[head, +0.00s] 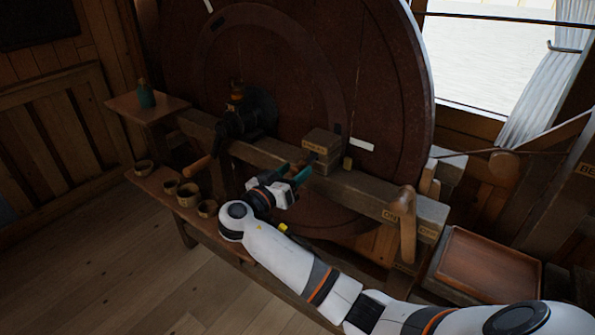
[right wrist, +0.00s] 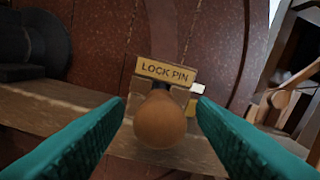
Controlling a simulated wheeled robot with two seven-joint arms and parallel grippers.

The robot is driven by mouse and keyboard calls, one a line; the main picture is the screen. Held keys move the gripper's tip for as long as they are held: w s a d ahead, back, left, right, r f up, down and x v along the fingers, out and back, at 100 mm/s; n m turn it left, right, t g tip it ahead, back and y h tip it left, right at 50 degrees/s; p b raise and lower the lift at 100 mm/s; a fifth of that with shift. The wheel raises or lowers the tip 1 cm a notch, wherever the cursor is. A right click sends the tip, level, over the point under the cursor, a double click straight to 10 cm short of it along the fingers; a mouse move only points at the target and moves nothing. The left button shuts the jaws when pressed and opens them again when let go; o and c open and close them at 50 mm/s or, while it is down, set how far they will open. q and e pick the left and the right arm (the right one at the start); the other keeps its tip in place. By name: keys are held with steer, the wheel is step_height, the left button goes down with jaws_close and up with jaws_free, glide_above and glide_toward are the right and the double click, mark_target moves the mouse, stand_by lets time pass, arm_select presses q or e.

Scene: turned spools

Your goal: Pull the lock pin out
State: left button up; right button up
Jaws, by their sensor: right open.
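The lock pin (right wrist: 160,121) shows in the right wrist view as a rounded brown wooden knob pointing toward the camera. A yellow plate reading LOCK PIN (right wrist: 166,72) sits just above it. In the head view its wooden block (head: 322,141) stands on the beam, and the knob cannot be made out beside my gripper. My right gripper (head: 302,175) is open in front of the block. In the right wrist view its teal fingers (right wrist: 161,108) lie on either side of the knob, with gaps visible on both sides. My left gripper is not in view.
A large dark red wheel (head: 385,75) stands behind the wooden beam (head: 360,192). A wooden lever (head: 407,225) with ON and OFF labels is at the right, near a wooden tray (head: 490,262). Several small cups (head: 188,194) stand on a low bench, and a green bottle (head: 146,95) on a shelf.

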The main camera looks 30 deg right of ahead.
steer(key=b+v, duration=0.2)
steer(key=v, duration=0.8)
steer(key=shift+b, duration=0.4)
steer(key=shift+f, duration=0.1)
